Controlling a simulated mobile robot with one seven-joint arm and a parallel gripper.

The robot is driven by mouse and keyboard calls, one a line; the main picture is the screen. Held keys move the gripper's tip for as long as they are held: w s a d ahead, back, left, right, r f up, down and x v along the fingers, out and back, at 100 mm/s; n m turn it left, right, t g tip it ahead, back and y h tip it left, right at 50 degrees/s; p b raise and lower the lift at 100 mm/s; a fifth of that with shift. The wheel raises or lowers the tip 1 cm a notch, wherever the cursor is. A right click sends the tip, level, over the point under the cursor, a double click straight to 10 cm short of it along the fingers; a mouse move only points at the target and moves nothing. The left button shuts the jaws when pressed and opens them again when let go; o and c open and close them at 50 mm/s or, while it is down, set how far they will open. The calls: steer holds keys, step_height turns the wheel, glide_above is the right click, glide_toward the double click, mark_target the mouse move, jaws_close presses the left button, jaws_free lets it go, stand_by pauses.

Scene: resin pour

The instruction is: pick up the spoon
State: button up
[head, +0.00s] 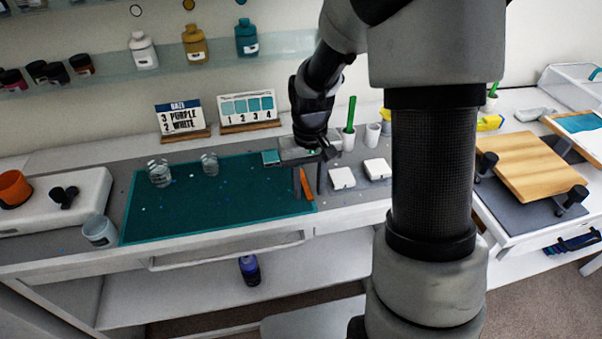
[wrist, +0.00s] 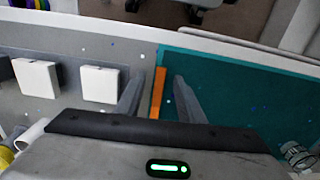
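No thing shows clearly as a spoon. A narrow orange strip (head: 306,184) lies along the right edge of the teal mat (head: 190,220); it may be the spoon or its handle, but its ends are unclear. My gripper (head: 309,193) points down over it, open and empty. In the wrist view the orange strip (wrist: 158,93) shows between the two spread fingers of my gripper (wrist: 158,82), with gaps on both sides. I cannot tell the height above it. A green stick (head: 351,113) stands upright in a white cup behind my gripper.
Two white square blocks (head: 342,178) (head: 377,169) lie right of my gripper. Clear cups (head: 159,173) (head: 210,164) stand on the mat's far part. Two sign cards (head: 180,117) (head: 247,107) stand behind. The mat's middle is mostly free.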

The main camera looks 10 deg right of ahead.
steer(key=shift+f, duration=0.1)
jaws_close()
